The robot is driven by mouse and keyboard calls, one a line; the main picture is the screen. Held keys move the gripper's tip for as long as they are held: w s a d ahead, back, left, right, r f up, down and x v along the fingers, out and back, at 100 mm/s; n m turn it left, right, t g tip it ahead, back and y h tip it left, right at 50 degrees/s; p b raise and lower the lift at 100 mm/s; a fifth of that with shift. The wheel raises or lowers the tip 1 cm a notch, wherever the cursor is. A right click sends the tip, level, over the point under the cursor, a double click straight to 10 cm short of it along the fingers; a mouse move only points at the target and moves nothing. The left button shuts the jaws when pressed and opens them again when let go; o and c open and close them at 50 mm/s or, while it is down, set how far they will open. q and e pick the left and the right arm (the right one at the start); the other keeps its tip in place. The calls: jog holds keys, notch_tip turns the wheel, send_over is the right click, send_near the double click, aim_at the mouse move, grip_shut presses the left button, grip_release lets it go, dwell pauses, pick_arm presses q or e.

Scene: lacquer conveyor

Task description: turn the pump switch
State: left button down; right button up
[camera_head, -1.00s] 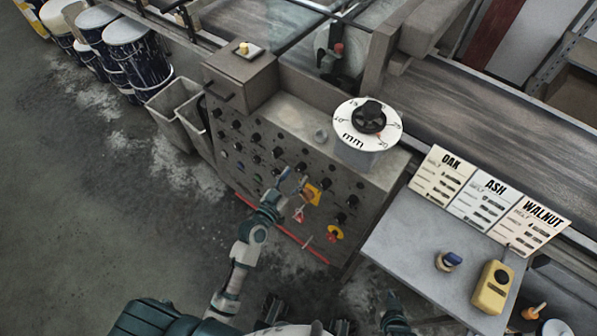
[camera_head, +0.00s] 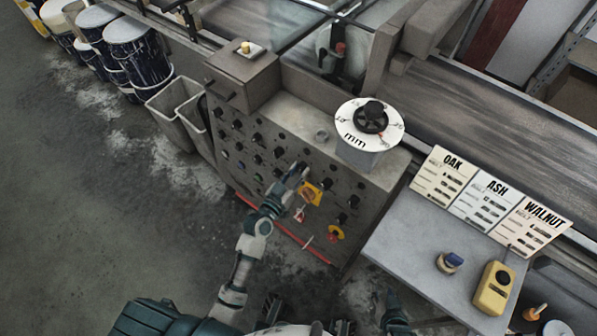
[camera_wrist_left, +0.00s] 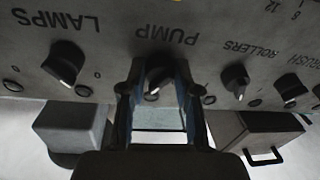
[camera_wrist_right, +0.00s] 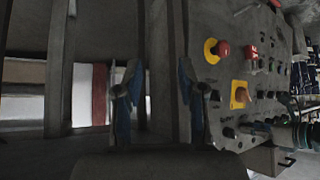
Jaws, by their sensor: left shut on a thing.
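The pump switch (camera_wrist_left: 158,78) is a dark rotary knob under the label PUMP, which reads upside down in the left wrist view. My left gripper (camera_wrist_left: 160,92) has its two fingers on either side of this knob and is shut on it. In the head view my left gripper (camera_head: 298,172) is at the sloped control panel (camera_head: 233,172) and hides the knob. The knob's exact angle is hard to read. My right gripper (camera_wrist_right: 161,80) has its fingers apart, with nothing between them.
The LAMPS knob (camera_wrist_left: 64,62) and the ROLLERS knob (camera_wrist_left: 236,80) flank the pump switch. A yellow-backed switch (camera_head: 312,194) sits close to my left gripper. A thickness dial (camera_head: 368,125) stands on top of the panel. A grey side table (camera_head: 400,250) stands to the right.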

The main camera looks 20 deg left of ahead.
jog(key=s+d+f+g+h+p, duration=0.25)
jog(key=s+g, duration=0.35)
jog(key=s, duration=0.4)
notch_tip(320, 180, down, 13)
jog(key=p, duration=0.6)
pick_arm(q)
jog(key=shift+d+r+n+g+y+p, duration=0.1)
jog(key=shift+n+g+y+p, duration=0.5)
jog(key=shift+n, duration=1.6)
jog(key=shift+r+n+t+y+p, duration=0.1)
jog(key=shift+n+t+y+p, duration=0.1)
jog(key=shift+n+p, duration=1.5)
jog(key=shift+d+r+n+g+y+p, duration=0.1)
jog(key=shift+n+g+y+p, duration=0.25)
jog(key=shift+n, duration=2.35)
pick_arm(e)
jog(key=s+d+f, duration=0.2)
jog(key=s+f, duration=0.8)
jog(key=f, duration=0.1)
jog(key=shift+s+d+f+g+y, duration=0.15)
jog(key=shift+s+g+y, duration=0.05)
jog(key=shift+g+y, duration=0.25)
pick_arm(q)
jog(key=c, duration=0.8)
grip_release()
jog(key=shift+a+f, duration=0.1)
pick_arm(e)
jog(key=shift+w, duration=0.1)
